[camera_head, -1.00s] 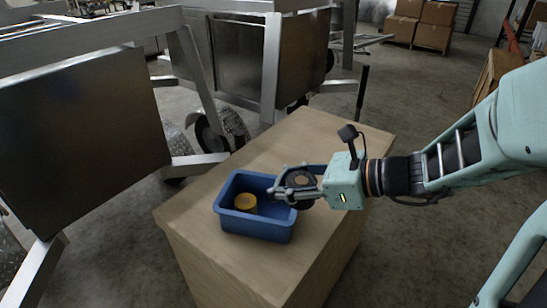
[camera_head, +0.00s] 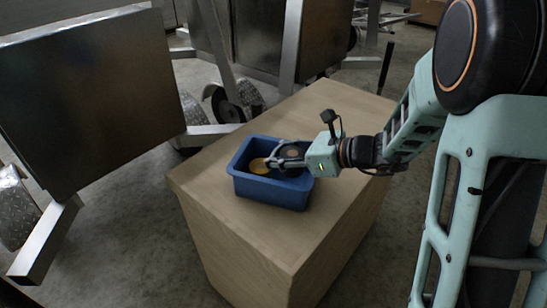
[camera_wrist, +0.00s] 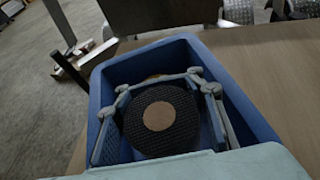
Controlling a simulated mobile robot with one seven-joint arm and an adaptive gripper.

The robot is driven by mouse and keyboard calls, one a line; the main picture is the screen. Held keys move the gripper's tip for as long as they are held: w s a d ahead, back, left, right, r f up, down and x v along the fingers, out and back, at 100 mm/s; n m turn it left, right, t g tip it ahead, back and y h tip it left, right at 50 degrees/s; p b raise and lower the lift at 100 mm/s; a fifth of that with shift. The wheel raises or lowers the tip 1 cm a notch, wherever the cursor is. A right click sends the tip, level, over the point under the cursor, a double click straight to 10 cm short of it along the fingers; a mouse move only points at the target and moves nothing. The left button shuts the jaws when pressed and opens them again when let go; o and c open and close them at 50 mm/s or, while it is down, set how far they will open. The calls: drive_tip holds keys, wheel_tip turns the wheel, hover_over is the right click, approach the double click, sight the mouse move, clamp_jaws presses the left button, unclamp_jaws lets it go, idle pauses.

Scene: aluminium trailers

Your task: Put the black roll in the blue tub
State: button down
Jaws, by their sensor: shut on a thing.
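The blue tub (camera_head: 270,190) stands on the wooden box-shaped table; its rim also shows in the wrist view (camera_wrist: 248,108). My gripper (camera_head: 275,160) reaches into the tub from the right. In the wrist view my gripper (camera_wrist: 162,92) is shut on the black roll (camera_wrist: 162,140), which has a tan round core and lies between the two fingers, inside the tub's outline. In the head view the roll (camera_head: 293,155) is partly hidden by the fingers. Whether it touches the tub floor cannot be told. A yellow roll (camera_head: 259,166) lies in the tub, left of my gripper.
The wooden table top (camera_head: 325,120) is bare around the tub. Aluminium trailers stand behind and to the left, with a large panel (camera_head: 85,100) and a wheel (camera_head: 228,105). A dark upright post (camera_head: 386,66) stands beyond the table.

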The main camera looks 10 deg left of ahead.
drive_tip(key=shift+f+b, duration=0.45)
drive_tip(key=shift+f, duration=0.15)
drive_tip(key=c, duration=1.5)
unclamp_jaws()
drive_tip(key=shift+o, duration=0.2)
drive_tip(key=shift+r, duration=0.1)
drive_tip(key=shift+r+p, duration=0.6)
drive_tip(key=p+v, duration=0.2)
drive_tip(key=v, duration=1)
drive_tip(key=shift+p, duration=0.3)
